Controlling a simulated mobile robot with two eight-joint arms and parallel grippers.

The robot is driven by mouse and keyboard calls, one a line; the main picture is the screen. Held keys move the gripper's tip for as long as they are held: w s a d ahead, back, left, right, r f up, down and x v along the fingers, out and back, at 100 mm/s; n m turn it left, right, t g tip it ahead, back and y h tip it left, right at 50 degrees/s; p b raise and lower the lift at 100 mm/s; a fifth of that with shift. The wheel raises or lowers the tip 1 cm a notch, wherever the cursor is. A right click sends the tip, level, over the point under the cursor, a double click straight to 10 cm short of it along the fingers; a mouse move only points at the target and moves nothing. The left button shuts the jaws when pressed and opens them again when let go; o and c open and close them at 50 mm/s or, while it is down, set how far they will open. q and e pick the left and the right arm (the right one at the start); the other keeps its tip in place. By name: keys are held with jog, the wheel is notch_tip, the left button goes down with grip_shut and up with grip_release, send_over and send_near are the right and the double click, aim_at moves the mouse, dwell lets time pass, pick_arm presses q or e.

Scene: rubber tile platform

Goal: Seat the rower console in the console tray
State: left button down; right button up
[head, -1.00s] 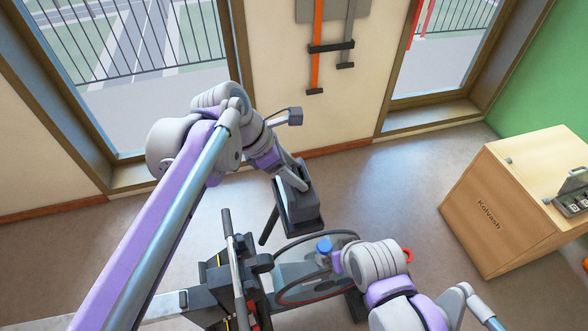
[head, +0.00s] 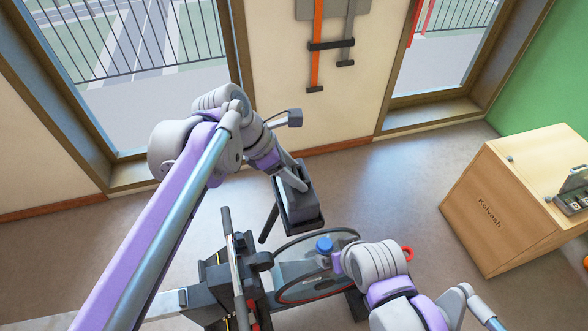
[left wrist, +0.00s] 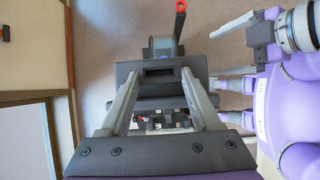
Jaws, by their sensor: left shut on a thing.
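My left gripper (head: 296,186) is shut on a dark grey boxy thing, which I take for the rower console (head: 303,201). In the left wrist view, the fingers (left wrist: 163,105) stand on either side of a dark block with a slot in its face. In the head view, a darker rim, likely the console tray (head: 306,222), shows at the block's lower edge. I cannot tell whether the console is fully down in it or only above it. A black rod (head: 269,224) shows just below left. My right gripper is not clearly seen.
The rowing machine (head: 228,285) with its round flywheel (head: 292,294) lies below the gripper. My right arm is close by at the lower right. A wooden cabinet (head: 500,225) stands at the right. Open floor lies between them and the windowed wall.

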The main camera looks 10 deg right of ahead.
pick_arm(q)
jog(key=shift+f+b, duration=0.35)
jog(key=shift+f, duration=0.3)
grip_release()
jog(key=v, duration=1)
jog(key=shift+a+r, duration=0.15)
jog(key=shift+r, duration=0.15)
jog(key=s+a+f+m+t+y, duration=0.1)
jog(key=s+a+f+m+y, duration=0.1)
jog(key=s+a+f+m, duration=0.2)
jog(key=s+a+f+m+t+y, duration=0.2)
jog(key=s+a+f+m, duration=0.3)
jog(key=a+f+m, duration=0.3)
jog(key=s+a+f+m+t+y, duration=0.2)
jog(key=s+a+f+m, duration=0.2)
jog(key=a+f, duration=0.6)
jog(key=shift+s+a+f+m, duration=0.2)
jog(key=shift+f+m, duration=0.2)
jog(key=shift+m, duration=0.2)
jog(key=shift+s+a+f+m, duration=0.2)
jog(key=shift+f+m, duration=0.2)
jog(key=shift+m, duration=0.2)
